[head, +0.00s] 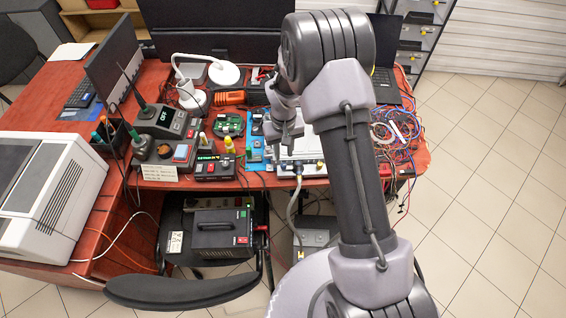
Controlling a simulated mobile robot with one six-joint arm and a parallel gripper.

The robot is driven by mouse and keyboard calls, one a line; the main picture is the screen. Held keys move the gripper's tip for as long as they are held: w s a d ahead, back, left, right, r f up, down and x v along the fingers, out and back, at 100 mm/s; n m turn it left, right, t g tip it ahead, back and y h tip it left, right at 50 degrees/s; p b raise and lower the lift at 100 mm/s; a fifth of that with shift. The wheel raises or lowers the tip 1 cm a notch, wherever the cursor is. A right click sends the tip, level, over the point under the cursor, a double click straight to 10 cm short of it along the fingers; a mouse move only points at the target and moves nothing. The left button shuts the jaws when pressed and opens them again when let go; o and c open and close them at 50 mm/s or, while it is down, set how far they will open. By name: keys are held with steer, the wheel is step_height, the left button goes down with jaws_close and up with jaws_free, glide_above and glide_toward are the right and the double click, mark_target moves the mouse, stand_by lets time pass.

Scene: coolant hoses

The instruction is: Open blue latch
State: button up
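My gripper (287,138) is at the end of my grey arm, low over the middle of the red-brown workbench (105,213), and points down. It is small and partly covered by my own wrist, so I cannot tell whether its fingers are open or shut. Just left of it and below it lies a flat light-blue area (254,152) with small parts on it. I cannot make out a separate blue latch; it may be too small or hidden behind my arm. A grey-beige hose (292,205) hangs from the front edge, below a white unit (306,148).
A soldering station (162,122) and a small meter with a green display (215,168) stand left of my gripper. Tangled wires (395,128) lie at the right. A black chair (180,291) stands in front of the bench. Tiled floor at the right is free.

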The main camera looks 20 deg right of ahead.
mark_target(284, 165)
step_height(284, 165, down, 7)
steer(key=shift+r+b, duration=0.2)
steer(key=shift+b, duration=0.4)
jaws_close()
